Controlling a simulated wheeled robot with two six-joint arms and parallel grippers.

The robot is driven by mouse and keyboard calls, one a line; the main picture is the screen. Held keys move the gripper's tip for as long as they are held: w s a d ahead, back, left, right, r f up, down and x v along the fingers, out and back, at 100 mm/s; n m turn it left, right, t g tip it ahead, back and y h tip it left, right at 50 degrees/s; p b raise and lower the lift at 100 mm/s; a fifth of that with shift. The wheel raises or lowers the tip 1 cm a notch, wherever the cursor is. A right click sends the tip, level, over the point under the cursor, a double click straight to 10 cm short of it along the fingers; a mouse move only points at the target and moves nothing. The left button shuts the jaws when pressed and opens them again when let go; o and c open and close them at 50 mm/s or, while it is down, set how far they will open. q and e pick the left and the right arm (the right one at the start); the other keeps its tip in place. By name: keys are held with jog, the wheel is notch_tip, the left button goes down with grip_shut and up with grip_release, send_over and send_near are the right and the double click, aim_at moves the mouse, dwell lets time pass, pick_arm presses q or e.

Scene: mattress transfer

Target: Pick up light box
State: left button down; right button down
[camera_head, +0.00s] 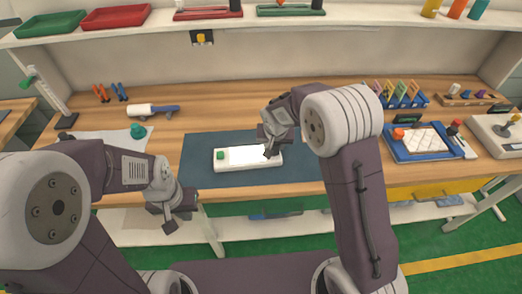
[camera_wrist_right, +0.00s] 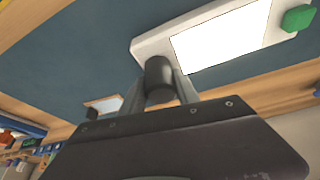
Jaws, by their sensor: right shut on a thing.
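The light box (camera_head: 248,157) is a white slab with a bright lit panel and a green button at its left end. It is over the dark blue mat (camera_head: 205,177) on the wooden table. My right gripper (camera_head: 271,148) is shut on its right end. In the right wrist view, the fingers (camera_wrist_right: 160,80) meet the near end of the light box (camera_wrist_right: 220,35); the exact contact is partly hidden. I cannot tell whether the box touches the mat. My left gripper (camera_head: 172,218) hangs in front of the table's front edge, apart from the box; its jaw opening is unclear.
A blue tray with a white grid (camera_head: 425,142) and a rack of coloured tubes (camera_head: 395,97) stand to the right. A white-and-blue tool (camera_head: 152,110) and a teal item (camera_head: 138,131) lie to the left. A shelf (camera_head: 230,22) runs above the back.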

notch_tip(320, 180, up, 4)
jog(key=shift+w+r, duration=0.15)
jog(key=shift+r, duration=0.1)
jog(key=s+d+r, duration=0.6)
jog(key=s+d, duration=0.2)
jog(key=shift+d+r, duration=0.25)
jog(key=shift+d, duration=0.15)
jog(key=shift+w, duration=0.1)
jog(key=shift+w+a+p, duration=0.55)
jog(key=shift+w+a, duration=0.7)
jog(key=shift+a, duration=0.25)
jog(key=shift+w+a+p, duration=0.55)
jog(key=shift+w+a, duration=0.75)
jog(key=shift+a, duration=0.15)
jog(key=shift+w+a+p, duration=0.55)
jog(key=shift+w+a, duration=0.7)
jog(key=shift+a, duration=0.25)
